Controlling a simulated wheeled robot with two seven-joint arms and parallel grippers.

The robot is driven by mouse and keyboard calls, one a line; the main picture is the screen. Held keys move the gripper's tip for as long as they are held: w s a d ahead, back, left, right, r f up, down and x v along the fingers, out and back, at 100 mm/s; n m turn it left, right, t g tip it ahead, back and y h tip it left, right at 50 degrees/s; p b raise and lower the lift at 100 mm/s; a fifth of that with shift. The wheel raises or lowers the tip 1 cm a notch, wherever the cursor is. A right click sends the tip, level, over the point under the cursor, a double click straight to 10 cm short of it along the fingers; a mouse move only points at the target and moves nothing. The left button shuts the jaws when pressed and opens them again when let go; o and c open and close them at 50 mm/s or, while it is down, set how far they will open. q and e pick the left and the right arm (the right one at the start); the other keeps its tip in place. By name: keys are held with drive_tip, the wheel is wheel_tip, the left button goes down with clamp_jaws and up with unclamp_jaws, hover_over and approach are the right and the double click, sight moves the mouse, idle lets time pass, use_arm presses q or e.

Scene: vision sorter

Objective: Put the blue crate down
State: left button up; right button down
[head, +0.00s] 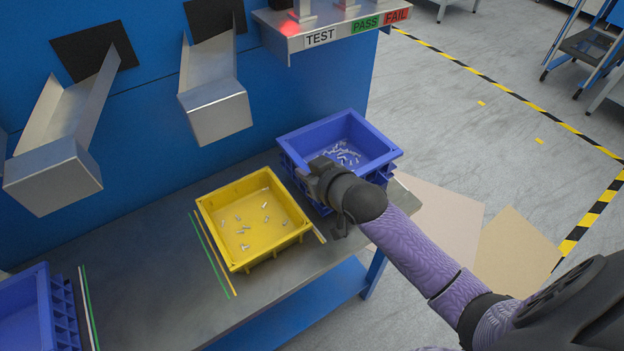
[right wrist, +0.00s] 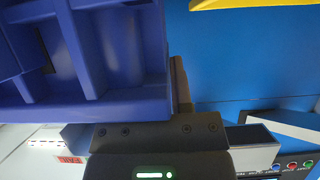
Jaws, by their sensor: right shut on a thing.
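The blue crate (head: 383,163), holding several small pale metal parts, is at the right end of the steel bench (head: 140,215), beside the yellow crate. My right gripper (head: 318,172) is shut on its near left wall; the fingertips are mostly hidden behind the wrist. The crate looks about level. I cannot tell whether its base touches the bench. In the right wrist view the ribbed outside of the blue crate (right wrist: 120,50) fills the upper left, against the gripper (right wrist: 178,88). My left gripper is not in view.
A yellow crate (head: 228,254) with small parts stands mid-bench beside coloured lines. Another blue crate (head: 62,312) is at the lower left. Two metal chutes (head: 215,105) and a shelf labelled TEST, PASS and FAIL (head: 340,32) overhang the bench. Bare bench lies between the yellow and left crates.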

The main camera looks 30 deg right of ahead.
wheel_tip(320, 180, down, 2)
drive_tip(key=shift+f+b, duration=0.2)
drive_tip(key=shift+b, duration=0.15)
drive_tip(key=shift+r, duration=0.25)
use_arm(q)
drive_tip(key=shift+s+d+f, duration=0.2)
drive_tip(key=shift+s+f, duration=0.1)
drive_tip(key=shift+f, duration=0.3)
use_arm(e)
drive_tip(key=c, duration=0.7)
unclamp_jaws()
drive_tip(key=shift+f, duration=0.1)
drive_tip(key=shift+o, duration=0.8)
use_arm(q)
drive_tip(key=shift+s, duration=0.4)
